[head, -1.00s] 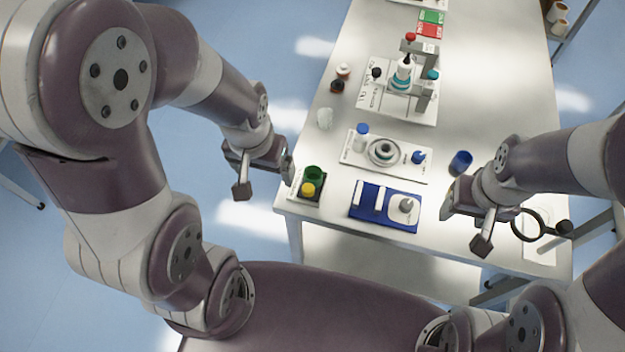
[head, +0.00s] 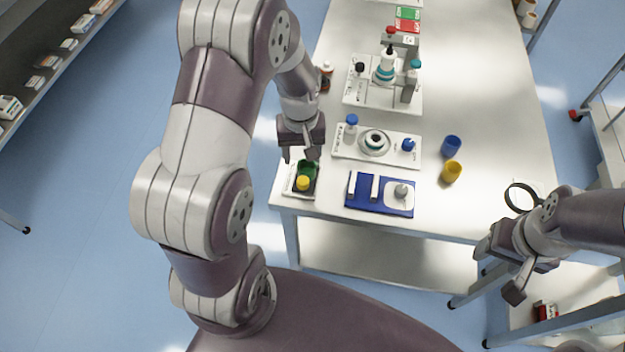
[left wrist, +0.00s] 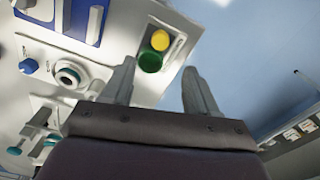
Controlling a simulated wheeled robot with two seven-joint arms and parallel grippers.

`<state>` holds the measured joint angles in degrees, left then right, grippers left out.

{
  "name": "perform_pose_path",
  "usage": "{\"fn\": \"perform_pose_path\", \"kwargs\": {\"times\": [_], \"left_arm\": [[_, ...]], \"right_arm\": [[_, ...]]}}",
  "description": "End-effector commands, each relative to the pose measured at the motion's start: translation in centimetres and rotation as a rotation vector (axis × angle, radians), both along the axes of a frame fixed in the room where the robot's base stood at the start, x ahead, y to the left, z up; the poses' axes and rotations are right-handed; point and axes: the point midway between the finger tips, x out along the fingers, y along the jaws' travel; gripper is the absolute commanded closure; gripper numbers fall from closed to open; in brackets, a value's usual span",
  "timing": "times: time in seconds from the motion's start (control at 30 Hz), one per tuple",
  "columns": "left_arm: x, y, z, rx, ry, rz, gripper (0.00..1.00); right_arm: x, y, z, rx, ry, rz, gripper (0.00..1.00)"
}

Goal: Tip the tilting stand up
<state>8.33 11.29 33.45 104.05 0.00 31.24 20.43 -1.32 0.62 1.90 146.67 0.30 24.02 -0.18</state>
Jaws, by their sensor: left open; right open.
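I cannot tell for sure which fixture is the tilting stand. A likely one is the grey upright stand (head: 410,85) on the white board at the back, next to a white bottle (head: 386,66) with a dark tip. My left gripper (head: 300,155) is open and empty, above the small board (head: 290,188) with a green round part (head: 309,170) and a yellow one (head: 303,183). In the left wrist view the green part (left wrist: 150,62) shows just beyond the open fingers (left wrist: 160,88). My right gripper (head: 500,265) is open and empty, beyond the table's front right corner.
A white board with a ring fixture (head: 375,142) and a blue board (head: 365,204) lie mid-table. A blue cup (head: 452,146) and a yellow cup (head: 452,171) stand to their right. A brown bottle (head: 324,84) is beside my left arm. The table's right side is clear.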

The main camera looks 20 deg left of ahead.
Motion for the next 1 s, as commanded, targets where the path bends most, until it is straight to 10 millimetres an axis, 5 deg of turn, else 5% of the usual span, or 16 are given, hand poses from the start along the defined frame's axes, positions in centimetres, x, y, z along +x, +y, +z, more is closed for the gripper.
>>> {"fn": "perform_pose_path", "kwargs": {"times": [0.4, 0.8, 1.0], "left_arm": [[-0.1, 0.0, -9.5, 0.0, 0.002, -0.004, 0.42], [-0.1, 0.0, -10.8, 0.0, -0.001, -0.004, 0.42], [-0.1, 0.0, -10.8, 0.0, -0.001, -0.005, 1.0]], "right_arm": [[0.0, 0.0, 0.8, 0.0, 0.0, 0.0, 0.42], [0.0, 0.0, 0.8, 0.0, 0.0, 0.0, 0.42], [0.0, 0.0, 0.8, 0.0, 0.0, 0.0, 0.42]]}}
